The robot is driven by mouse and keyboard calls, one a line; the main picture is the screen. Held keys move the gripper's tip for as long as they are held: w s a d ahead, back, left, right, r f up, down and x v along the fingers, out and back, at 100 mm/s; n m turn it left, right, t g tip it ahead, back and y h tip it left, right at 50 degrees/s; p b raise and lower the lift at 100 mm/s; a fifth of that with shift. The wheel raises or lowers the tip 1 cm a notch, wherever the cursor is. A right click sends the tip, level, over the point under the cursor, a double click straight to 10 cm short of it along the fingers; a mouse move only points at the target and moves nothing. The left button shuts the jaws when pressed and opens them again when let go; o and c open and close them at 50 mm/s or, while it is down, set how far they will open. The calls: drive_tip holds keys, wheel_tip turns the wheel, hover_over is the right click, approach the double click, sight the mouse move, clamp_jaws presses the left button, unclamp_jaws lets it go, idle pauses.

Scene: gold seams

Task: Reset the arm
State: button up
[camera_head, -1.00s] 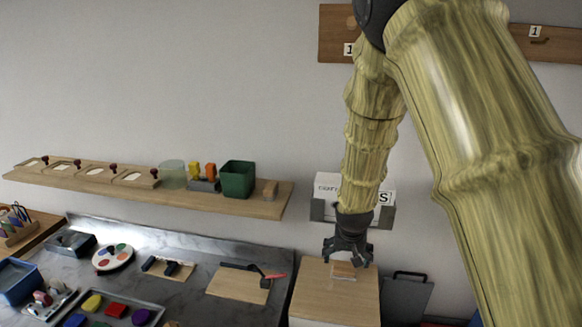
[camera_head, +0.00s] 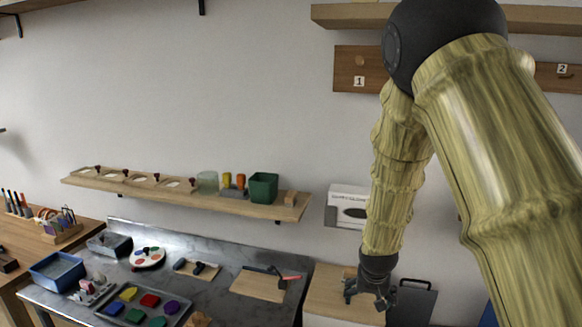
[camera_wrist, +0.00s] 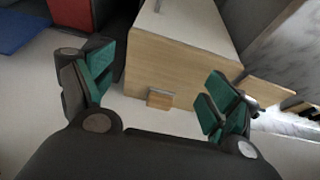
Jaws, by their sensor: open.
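My gripper (camera_head: 370,294) hangs at the end of my arm, pointing down, in front of a light wooden cabinet (camera_head: 330,293) in the head view. In the wrist view my gripper (camera_wrist: 160,95) is open, its green-padded fingers wide apart with nothing between them. Beyond the fingers the wrist view shows the cabinet's wooden face (camera_wrist: 185,75) with a small wooden block-like piece on it. My arm covers part of the wall and the right side of the head view.
A marble-topped table (camera_head: 215,303) with paint trays and tools stands left of the cabinet. A wall shelf (camera_head: 225,205) holds a green bin (camera_head: 263,187). A white box (camera_head: 347,205) hangs in a wall holder close behind my arm. A dark panel (camera_head: 412,303) stands right of the cabinet.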

drive_tip(key=s+d+f+n+g+b, duration=0.1)
drive_tip(key=s+f, duration=0.7)
drive_tip(key=f, duration=0.2)
drive_tip(key=s+f+g, duration=0.1)
drive_tip(key=s+f, duration=0.7)
drive_tip(key=f, duration=0.3)
drive_tip(key=s+f, duration=0.3)
drive_tip(key=s, duration=0.5)
drive_tip(key=s+f+n+g+b, duration=0.1)
drive_tip(key=s+f, duration=0.3)
drive_tip(key=s, duration=0.5)
drive_tip(key=s+f+g+y, duration=0.1)
drive_tip(key=s+f, duration=0.2)
drive_tip(key=s, duration=0.6)
drive_tip(key=shift+s+f+n, duration=0.2)
drive_tip(key=shift+f+n, duration=0.05)
drive_tip(key=shift+n, duration=0.15)
